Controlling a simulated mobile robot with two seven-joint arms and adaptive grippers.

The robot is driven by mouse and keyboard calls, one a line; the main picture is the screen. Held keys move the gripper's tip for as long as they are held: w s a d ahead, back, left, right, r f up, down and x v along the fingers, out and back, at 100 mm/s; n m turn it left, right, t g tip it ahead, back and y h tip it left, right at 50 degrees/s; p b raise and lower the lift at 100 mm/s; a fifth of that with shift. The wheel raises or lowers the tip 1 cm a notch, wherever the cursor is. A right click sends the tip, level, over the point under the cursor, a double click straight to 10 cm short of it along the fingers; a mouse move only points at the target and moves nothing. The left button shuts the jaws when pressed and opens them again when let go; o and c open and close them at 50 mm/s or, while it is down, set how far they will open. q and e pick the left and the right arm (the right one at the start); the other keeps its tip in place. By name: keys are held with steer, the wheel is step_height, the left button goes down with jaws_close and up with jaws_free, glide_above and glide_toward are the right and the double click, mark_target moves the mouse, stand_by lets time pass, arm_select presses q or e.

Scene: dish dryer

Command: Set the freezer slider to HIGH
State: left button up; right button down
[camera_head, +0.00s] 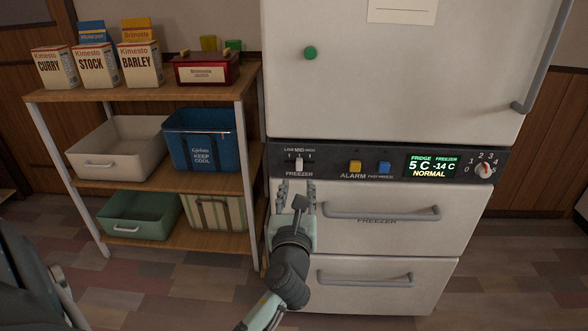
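The freezer slider (299,165) is a small white knob on the dark control strip (330,163) of the fridge-freezer. Its scale reads LOW, MID, HIGH from left to right, and the knob stands near the middle, under MID. My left gripper (297,187) is just below the slider, in front of the upper freezer drawer. Its two fingers point up and stand apart with nothing seen between them. It looks a little short of the knob; the exact gap in depth cannot be told. My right gripper is not in view.
The strip also has a yellow alarm button (355,167), a blue button (384,168), a display (432,166) and a dial (484,170). Drawer handles (382,213) stick out below. A shelf rack (150,186) with boxes and bins stands at left.

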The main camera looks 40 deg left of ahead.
mark_target(299, 166)
arm_select(q)
steer(key=shift+m, duration=0.3)
steer(key=x, duration=0.5)
steer(key=r+x, duration=0.1)
steer(key=x, duration=0.2)
steer(key=shift+c, duration=0.2)
steer(key=shift+f, duration=0.1)
jaws_close()
